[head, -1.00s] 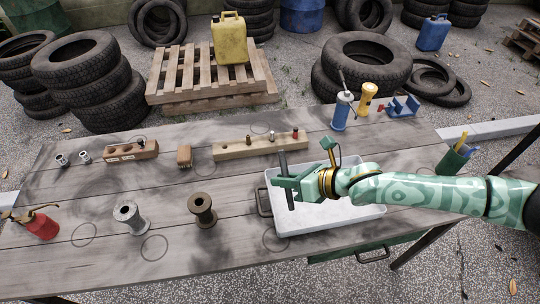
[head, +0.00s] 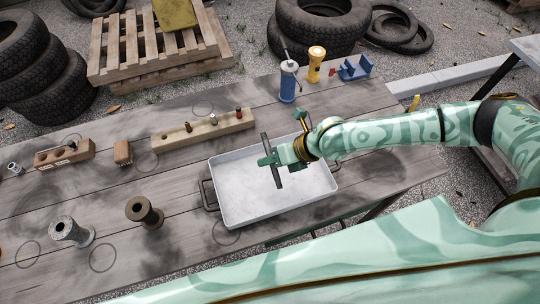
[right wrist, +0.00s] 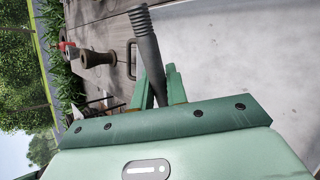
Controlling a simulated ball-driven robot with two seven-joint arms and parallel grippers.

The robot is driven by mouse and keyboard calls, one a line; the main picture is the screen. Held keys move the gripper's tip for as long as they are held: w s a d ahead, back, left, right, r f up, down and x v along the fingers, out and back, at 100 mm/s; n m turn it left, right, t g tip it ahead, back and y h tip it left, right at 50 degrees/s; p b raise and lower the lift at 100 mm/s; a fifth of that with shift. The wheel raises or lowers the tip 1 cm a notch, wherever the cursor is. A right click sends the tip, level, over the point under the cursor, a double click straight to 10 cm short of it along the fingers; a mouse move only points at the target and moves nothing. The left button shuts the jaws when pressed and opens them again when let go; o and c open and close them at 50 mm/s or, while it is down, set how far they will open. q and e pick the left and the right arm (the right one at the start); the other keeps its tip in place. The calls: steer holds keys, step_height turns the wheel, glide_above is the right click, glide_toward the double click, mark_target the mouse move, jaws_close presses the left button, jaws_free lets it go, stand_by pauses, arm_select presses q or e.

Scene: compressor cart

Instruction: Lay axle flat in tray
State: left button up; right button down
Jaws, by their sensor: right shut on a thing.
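The axle (head: 278,179) is a dark grey rod with a ribbed end, which shows in the right wrist view (right wrist: 147,50). My right gripper (head: 270,160) is shut on it near its middle. The gripper holds the axle over the white metal tray (head: 238,196). In the head view the axle runs slightly slanted across the tray's back part. I cannot tell exactly how high it is above the tray floor. The tray floor looks bare and also fills the right of the wrist view (right wrist: 235,65). My left gripper is out of view.
A wooden block with small pegs (head: 203,131) lies behind the tray. A brown spool (head: 143,212) and a grey spool (head: 71,232) stand to its left. A blue bottle (head: 288,82), a yellow flashlight (head: 315,64) and a blue holder (head: 354,68) stand at the back right.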

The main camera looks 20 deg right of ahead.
steer(key=shift+w+d+f, duration=0.2)
steer(key=shift+f, duration=0.15)
steer(key=shift+f+b, duration=0.25)
steer(key=shift+b, duration=0.05)
step_height(320, 180, down, 8)
steer(key=b, duration=0.6)
steer(key=c, duration=1.3)
jaws_free()
steer(key=shift+s, duration=0.1)
